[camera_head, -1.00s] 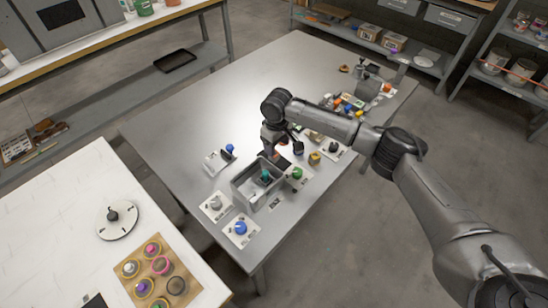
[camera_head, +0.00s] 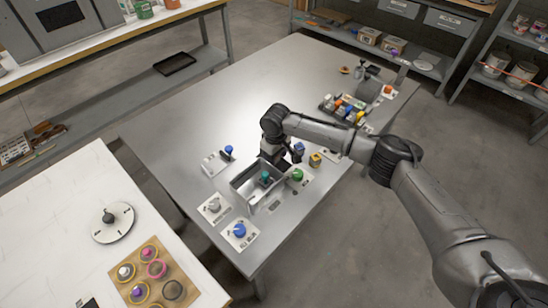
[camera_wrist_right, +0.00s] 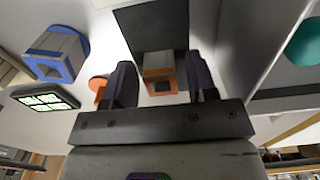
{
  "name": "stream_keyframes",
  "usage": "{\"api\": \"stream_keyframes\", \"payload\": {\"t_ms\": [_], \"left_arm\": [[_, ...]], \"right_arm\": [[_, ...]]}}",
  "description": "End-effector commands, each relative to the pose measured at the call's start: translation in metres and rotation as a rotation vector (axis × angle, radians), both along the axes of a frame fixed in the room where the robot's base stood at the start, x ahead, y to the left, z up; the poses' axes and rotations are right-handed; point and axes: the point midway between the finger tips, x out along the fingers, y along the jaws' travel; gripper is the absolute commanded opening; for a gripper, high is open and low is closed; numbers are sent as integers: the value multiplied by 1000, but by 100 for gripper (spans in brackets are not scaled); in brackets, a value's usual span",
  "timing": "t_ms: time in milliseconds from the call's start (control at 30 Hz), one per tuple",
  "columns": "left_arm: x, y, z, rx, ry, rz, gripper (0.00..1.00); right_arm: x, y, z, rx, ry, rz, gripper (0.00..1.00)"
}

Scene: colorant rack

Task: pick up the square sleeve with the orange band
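The square sleeve with the orange band (camera_wrist_right: 160,84) shows in the right wrist view between the two dark fingers of my right gripper (camera_wrist_right: 161,68). A gap shows on each side of it, so the gripper is open and not closed on it. In the head view my right gripper (camera_head: 280,160) points down at the table beside the grey bin, and it hides the orange-banded sleeve there. A similar square sleeve with a blue band (camera_wrist_right: 58,52) lies to the left in the wrist view. My left gripper is not in view.
The grey open bin (camera_head: 243,190) holds a teal-topped item (camera_head: 266,178). Cards with green (camera_head: 297,175) and blue (camera_head: 239,230) knobs stand around it. A yellow item (camera_head: 315,159) is just right of the gripper. The table's far left part is clear.

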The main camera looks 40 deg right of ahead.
Motion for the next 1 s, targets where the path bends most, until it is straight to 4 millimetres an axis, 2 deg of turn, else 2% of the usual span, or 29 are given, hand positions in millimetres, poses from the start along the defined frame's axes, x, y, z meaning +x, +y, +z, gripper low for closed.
{"api": "stream_keyframes", "payload": {"t_ms": [67,433,767,1000], "left_arm": [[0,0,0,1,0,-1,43],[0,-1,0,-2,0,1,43],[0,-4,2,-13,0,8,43],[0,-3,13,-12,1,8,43]], "right_arm": [[0,0,0,0,0,0,44],[0,0,0,0,0,0,9],[0,0,4,0,-1,0,9],[1,0,31,1,-2,0,9]]}}
